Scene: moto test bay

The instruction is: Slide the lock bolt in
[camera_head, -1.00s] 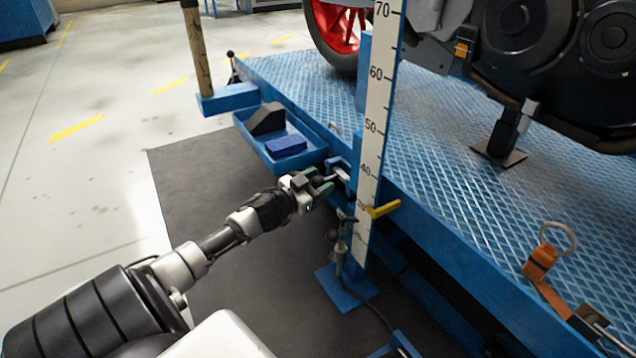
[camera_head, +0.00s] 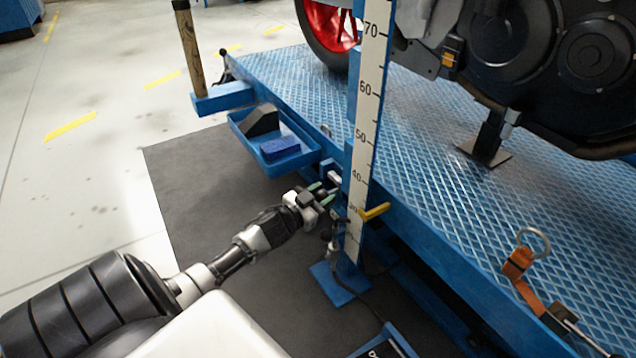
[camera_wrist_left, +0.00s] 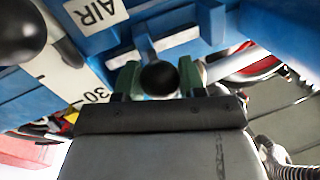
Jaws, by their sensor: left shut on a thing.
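My left gripper (camera_head: 322,191) is beside the blue lift edge, just left of the scale post, in the head view. In the left wrist view, its green fingertips (camera_wrist_left: 158,78) are shut on a dark round knob (camera_wrist_left: 158,77), which I take to be the lock bolt's end. A silver bar (camera_wrist_left: 178,39) shows on the blue bracket just beyond the knob. In the head view a small pale metal piece (camera_head: 333,177) shows near the fingertips. The bolt's shaft is mostly hidden by the knob and fingers. My right gripper is out of view.
The white scale post (camera_head: 368,95) stands close to the right of my gripper, with a yellow lever (camera_head: 375,211) on it. A blue tray (camera_head: 291,164) holds a dark wedge and a blue block. A motorcycle wheel (camera_head: 325,28) stands on the blue platform.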

